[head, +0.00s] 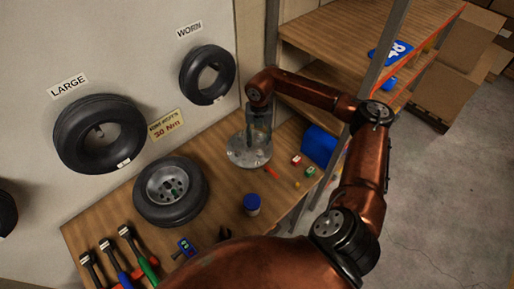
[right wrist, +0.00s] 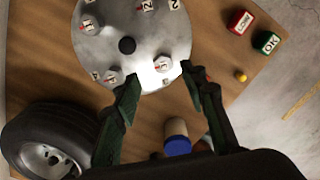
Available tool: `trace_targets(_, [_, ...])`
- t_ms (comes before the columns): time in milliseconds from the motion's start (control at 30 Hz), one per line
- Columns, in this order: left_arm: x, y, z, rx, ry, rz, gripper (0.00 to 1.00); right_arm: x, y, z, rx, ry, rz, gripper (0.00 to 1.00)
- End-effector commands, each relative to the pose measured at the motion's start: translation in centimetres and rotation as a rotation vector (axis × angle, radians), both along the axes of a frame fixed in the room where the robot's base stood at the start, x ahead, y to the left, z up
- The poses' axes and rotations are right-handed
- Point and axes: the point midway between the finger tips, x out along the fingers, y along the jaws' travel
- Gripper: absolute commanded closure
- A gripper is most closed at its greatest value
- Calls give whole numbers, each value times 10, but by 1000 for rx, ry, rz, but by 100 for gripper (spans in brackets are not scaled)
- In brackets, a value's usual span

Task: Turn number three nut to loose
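A round silver plate (head: 240,156) lies on the wooden bench and fills the top of the right wrist view (right wrist: 120,45). It has a dark centre hole and several nuts with small white number labels around it. One nut (right wrist: 163,64) near the plate's lower edge is between or just beyond my right fingertips; I cannot tell whether they touch it. Its label looks like a 1 but is not clearly readable, so I cannot tell which nut is number three. My right gripper (right wrist: 162,78) is open, pointing down over the plate, also in the head view (head: 258,128). My left gripper does not show.
A tyre on a rim (head: 146,208) lies left of the plate. A blue-lidded jar (head: 252,204) stands in front. A red cube (right wrist: 240,22), a green OK cube (right wrist: 267,42) and a yellow ball (right wrist: 240,76) sit nearby. A blue bin (head: 319,146) stands at the bench's right edge.

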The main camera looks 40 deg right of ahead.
Motion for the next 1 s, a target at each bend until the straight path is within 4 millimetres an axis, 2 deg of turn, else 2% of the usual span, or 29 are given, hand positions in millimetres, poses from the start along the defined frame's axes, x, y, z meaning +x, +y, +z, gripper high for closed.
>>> trace_targets(300, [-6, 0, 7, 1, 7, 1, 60, -4, -3, -46, -1, 6, -5, 61])
trace_targets(500, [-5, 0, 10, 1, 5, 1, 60, -2, -2, -69, 0, 3, -3, 61])
trace_targets(867, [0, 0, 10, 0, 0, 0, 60, -1, 0, -76, 0, 4, 1, 61])
trace_targets(1000, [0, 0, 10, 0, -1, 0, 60, -1, 0, -76, 0, 3, 1, 70])
